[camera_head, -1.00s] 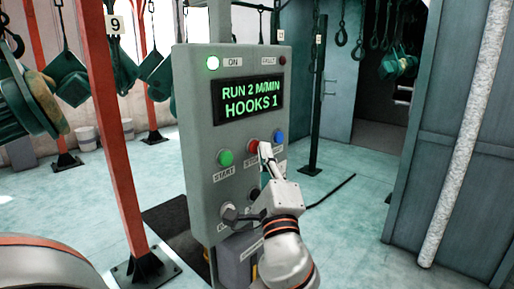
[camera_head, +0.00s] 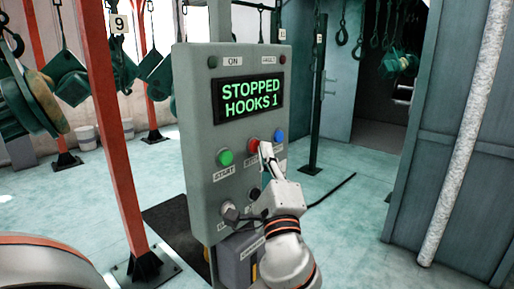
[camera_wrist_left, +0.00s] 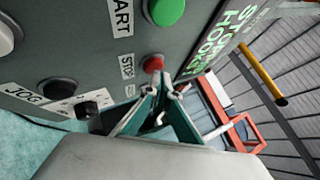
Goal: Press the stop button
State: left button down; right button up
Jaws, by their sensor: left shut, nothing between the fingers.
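The grey control panel (camera_head: 200,120) stands upright in the middle of the head view. Its display (camera_head: 248,98) reads "STOPPED HOOKS 1" in green letters. The red stop button (camera_head: 253,146) sits between the green start button (camera_head: 225,158) and a blue button (camera_head: 279,135). My left gripper (camera_head: 265,150) is shut and empty, with its tips at the right side of the red button, partly covering its label. In the left wrist view the red button (camera_wrist_left: 153,63) shows just beyond the fingertips (camera_wrist_left: 168,91); whether they touch cannot be told. My right gripper is not in view.
A dark selector knob (camera_head: 230,213) sits low on the panel. A red post (camera_head: 112,130) stands to the left, with green parts (camera_head: 70,80) hanging behind it. A grey-green wall (camera_head: 455,150) closes the right side. Open floor (camera_head: 345,215) lies between.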

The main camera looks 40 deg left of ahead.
pick_arm(q)
jog(key=shift+d, duration=0.45)
jog(key=shift+s+d+b, duration=0.15)
jog(key=shift+d+b, duration=0.15)
jog(key=shift+d, duration=1)
jog(key=shift+s+d+b, duration=0.1)
jog(key=shift+d+b, duration=0.15)
jog(key=shift+d, duration=1)
jog(key=shift+d, duration=0.1)
